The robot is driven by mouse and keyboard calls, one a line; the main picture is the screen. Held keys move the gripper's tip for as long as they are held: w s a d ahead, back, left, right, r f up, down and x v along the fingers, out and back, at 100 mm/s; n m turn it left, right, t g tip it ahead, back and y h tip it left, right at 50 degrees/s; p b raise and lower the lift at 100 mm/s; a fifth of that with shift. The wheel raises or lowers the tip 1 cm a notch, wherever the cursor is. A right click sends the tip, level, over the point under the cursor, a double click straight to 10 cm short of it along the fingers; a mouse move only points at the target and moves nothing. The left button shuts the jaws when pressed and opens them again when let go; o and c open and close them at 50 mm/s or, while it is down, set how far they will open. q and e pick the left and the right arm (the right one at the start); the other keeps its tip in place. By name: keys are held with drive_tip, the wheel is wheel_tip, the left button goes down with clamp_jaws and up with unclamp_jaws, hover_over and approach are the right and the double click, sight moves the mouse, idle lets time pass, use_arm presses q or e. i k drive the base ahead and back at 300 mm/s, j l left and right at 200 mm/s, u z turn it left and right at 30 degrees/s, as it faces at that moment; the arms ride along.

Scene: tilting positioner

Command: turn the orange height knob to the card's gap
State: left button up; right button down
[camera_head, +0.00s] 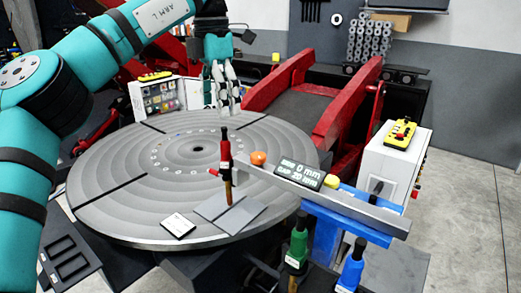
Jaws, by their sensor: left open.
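The orange height knob (258,158) sits near the left end of a grey bar, just right of a red torch (225,150) that points down. A dark display (301,173) on the bar shows "0 mm" on one line; the lower line looks like "GAP 20 mm". The white card (178,225) lies on the round turntable (110,175); its print is too small to read. My left gripper (227,108) is open and empty, pointing down above the turntable, up and left of the knob and apart from it. My right gripper is not in view.
Grey plates (230,208) lie on the turntable under the torch. Green (298,242) and blue (352,267) handled tools stand in front. Red arms (350,105) rise behind the turntable. A white box (394,165) with a yellow pendant stands right. Open floor lies far right.

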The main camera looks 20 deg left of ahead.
sight(257, 158)
drive_tip(key=i, duration=0.9)
